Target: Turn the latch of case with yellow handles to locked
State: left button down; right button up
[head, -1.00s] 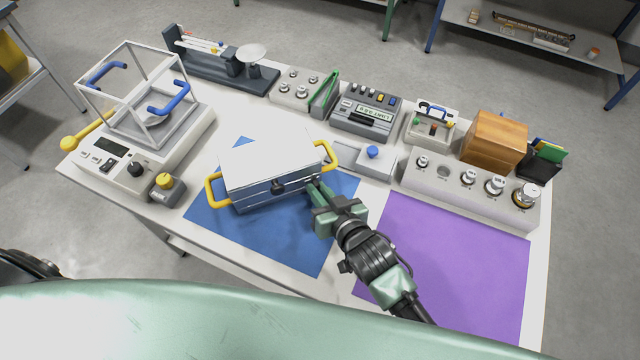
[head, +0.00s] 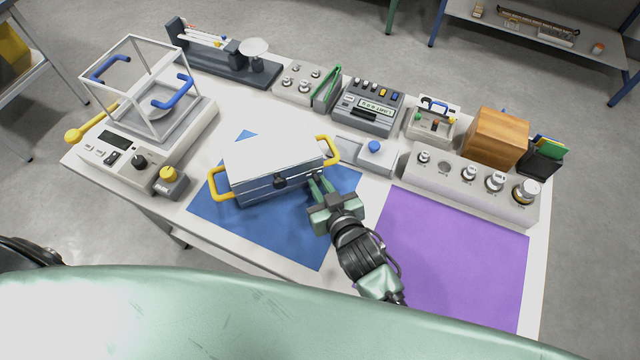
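The silver case (head: 270,160) with yellow handles (head: 222,187) sits shut on the blue mat (head: 300,235), turned slightly. Its latch (head: 280,182) is a small dark knob on the front face; its exact setting is too small to read. My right gripper (head: 319,181) is just in front of the case's right front corner, to the right of the latch and apart from it. Its two green fingers show a gap and hold nothing visible. Whether a fingertip touches the case is unclear. My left gripper is not in view.
The purple mat (head: 455,255) at the right is bare. A balance with a glass shield (head: 125,150) stands at the left, with a small yellow-knobbed box (head: 171,183) near the case. A weight rack (head: 465,190), a grey instrument (head: 368,108) and a wooden box (head: 495,138) line the back.

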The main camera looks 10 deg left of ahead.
jog(key=o, duration=0.3)
jog(key=shift+s, duration=0.1)
jog(key=v, duration=0.7)
jog(key=shift+s+d+r+b, duration=0.1)
jog(key=shift+s+d+b, duration=0.15)
jog(key=shift+b, duration=0.15)
